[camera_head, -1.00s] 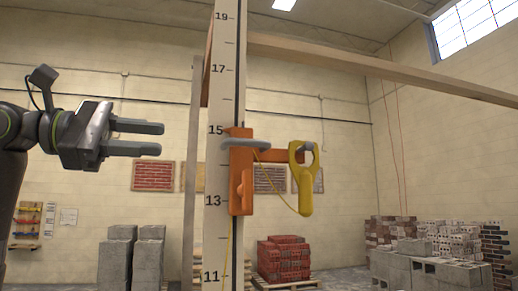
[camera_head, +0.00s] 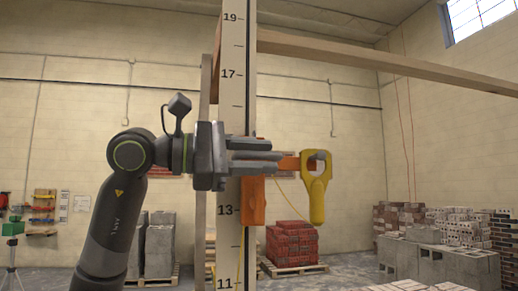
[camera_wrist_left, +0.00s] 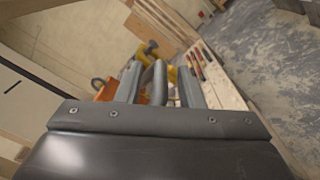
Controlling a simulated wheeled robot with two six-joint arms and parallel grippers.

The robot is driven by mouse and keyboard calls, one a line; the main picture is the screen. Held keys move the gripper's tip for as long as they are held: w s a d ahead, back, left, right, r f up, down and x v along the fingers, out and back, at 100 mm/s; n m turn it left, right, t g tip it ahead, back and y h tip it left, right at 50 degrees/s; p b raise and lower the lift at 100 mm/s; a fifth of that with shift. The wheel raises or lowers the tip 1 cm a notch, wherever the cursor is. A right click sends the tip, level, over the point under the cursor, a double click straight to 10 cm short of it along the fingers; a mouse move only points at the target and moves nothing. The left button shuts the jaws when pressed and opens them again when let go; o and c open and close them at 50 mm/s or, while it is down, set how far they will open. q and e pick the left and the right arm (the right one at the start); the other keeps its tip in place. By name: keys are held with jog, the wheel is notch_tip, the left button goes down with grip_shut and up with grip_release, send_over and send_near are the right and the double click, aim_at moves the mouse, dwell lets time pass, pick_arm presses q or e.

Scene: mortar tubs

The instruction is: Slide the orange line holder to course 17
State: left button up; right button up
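The orange line holder (camera_head: 253,204) sits on the upright marked pole (camera_head: 234,92). Its lower end is a little below the 13 mark, and its upper part is hidden behind my gripper. A yellow-handled piece (camera_head: 317,200) hangs at the end of its orange side arm, right of the pole. My left gripper (camera_head: 278,156) reaches across the front of the pole at the holder's upper part. Its fingers look apart, with a grey bar between them. The wrist view shows the fingers (camera_wrist_left: 158,88) with orange (camera_wrist_left: 105,92) beside them. My right gripper is not in view.
Red bricks on a pallet (camera_head: 291,243), grey blocks (camera_head: 159,250) and more block stacks (camera_head: 440,262) stand behind. The space around the yellow piece looks clear.

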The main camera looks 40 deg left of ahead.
pick_arm(q)
jog(key=shift+d, duration=0.1)
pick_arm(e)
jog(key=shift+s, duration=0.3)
pick_arm(q)
grip_shut()
